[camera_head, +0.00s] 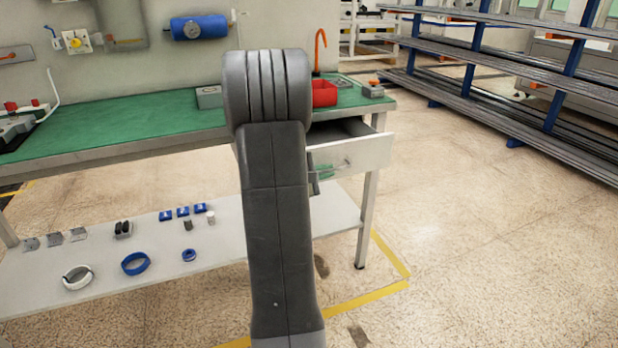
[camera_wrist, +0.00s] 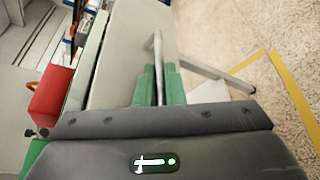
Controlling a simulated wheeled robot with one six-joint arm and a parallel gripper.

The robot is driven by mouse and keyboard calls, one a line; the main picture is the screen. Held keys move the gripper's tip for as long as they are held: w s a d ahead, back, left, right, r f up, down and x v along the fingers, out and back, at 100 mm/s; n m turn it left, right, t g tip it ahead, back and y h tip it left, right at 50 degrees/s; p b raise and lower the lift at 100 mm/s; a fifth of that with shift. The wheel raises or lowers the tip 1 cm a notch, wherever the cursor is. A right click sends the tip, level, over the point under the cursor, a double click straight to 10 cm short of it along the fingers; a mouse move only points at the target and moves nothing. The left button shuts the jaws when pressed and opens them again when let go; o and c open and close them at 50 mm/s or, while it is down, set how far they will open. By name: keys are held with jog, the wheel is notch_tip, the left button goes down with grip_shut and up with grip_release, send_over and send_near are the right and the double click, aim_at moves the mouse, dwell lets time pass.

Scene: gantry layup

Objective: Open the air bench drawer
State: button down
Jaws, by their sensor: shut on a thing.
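The air bench drawer (camera_head: 372,152) is a white-fronted drawer under the right end of the green-topped bench (camera_head: 120,125). It stands partly pulled out, and its dark inside shows above the front. My gripper (camera_head: 322,171) is at the drawer front, partly hidden behind my grey arm. In the wrist view, the green fingers of my gripper (camera_wrist: 159,85) are shut on the metal bar handle (camera_wrist: 156,45). The pale drawer front (camera_wrist: 122,50) lies beside the handle there.
A red bin (camera_head: 324,93) stands on the bench above the drawer. A white lower shelf (camera_head: 100,262) holds several small parts and rings. A bench leg (camera_head: 367,215) stands below the drawer. The floor to the right is clear up to the stock rack (camera_head: 490,95).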

jog(key=s+d+b, duration=0.3)
jog(key=s+b, duration=0.1)
jog(key=s, duration=0.5)
jog(key=shift+s+b, duration=0.3)
jog(key=shift+b, duration=0.1)
jog(key=c, duration=1.5)
grip_release()
jog(key=p+v, duration=0.3)
jog(key=v, duration=1)
jog(key=shift+s+a+r, duration=0.15)
jog(key=shift+s+a, duration=0.1)
jog(key=shift+s, duration=0.05)
jog(key=shift+w+d, duration=0.1)
jog(key=shift+b+x, duration=1.45)
jog(key=shift+x, duration=5.3)
